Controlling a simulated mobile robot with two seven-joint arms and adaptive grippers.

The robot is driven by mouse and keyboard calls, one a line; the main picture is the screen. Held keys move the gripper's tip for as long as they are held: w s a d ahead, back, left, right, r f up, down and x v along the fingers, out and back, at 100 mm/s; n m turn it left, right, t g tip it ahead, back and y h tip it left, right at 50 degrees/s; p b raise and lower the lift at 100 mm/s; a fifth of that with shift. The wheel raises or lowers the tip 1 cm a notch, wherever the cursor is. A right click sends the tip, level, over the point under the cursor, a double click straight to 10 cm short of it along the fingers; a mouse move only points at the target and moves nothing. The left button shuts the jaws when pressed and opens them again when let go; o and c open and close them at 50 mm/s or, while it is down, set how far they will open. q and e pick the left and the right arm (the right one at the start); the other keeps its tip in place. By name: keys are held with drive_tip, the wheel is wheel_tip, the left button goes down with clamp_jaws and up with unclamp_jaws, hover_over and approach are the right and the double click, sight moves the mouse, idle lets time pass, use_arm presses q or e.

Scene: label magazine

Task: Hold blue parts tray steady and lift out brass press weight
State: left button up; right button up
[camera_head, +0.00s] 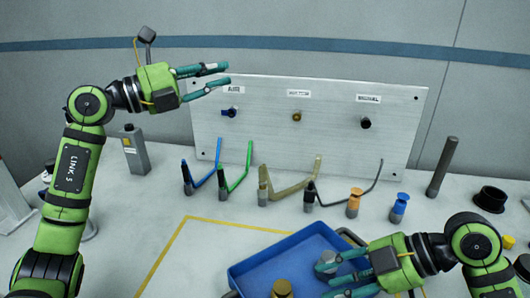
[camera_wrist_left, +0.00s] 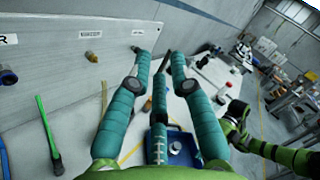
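The blue parts tray (camera_head: 262,262) lies on the bench at the bottom centre, with a dark handle at its far right corner. A brass-coloured cylinder, likely the brass press weight (camera_head: 281,288), stands in its near left part, cut by the picture's bottom edge. My left gripper (camera_head: 228,75) is raised before the panel, open and empty, far from the tray. The left wrist view shows its spread fingers (camera_wrist_left: 160,65) and part of the tray (camera_wrist_left: 182,150).
A white panel (camera_head: 265,100) with three labelled connectors stands behind. Coloured cables (camera_head: 235,170) and small orange (camera_head: 354,203) and blue (camera_head: 398,207) parts stand before it. A dark rod (camera_head: 442,167) and black ring (camera_head: 490,198) are at right. Yellow tape (camera_head: 165,250) borders the tray area.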

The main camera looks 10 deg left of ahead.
use_arm(q)
drive_tip(key=d+f+m+g+y, duration=0.2)
drive_tip(key=d+f+m+g, duration=0.1)
drive_tip(key=d+f, duration=0.45)
drive_tip(key=m+g+y, duration=0.6)
drive_tip(key=y, duration=0.4)
approach(282, 253)
drive_tip(key=shift+w+a+f, duration=0.1)
drive_tip(key=shift+w+a, duration=0.05)
drive_tip(key=shift+a, duration=0.05)
drive_tip(key=x, duration=0.6)
drive_tip(key=shift+w+d+f, duration=0.1)
drive_tip(key=shift+f, duration=0.15)
clamp_jaws()
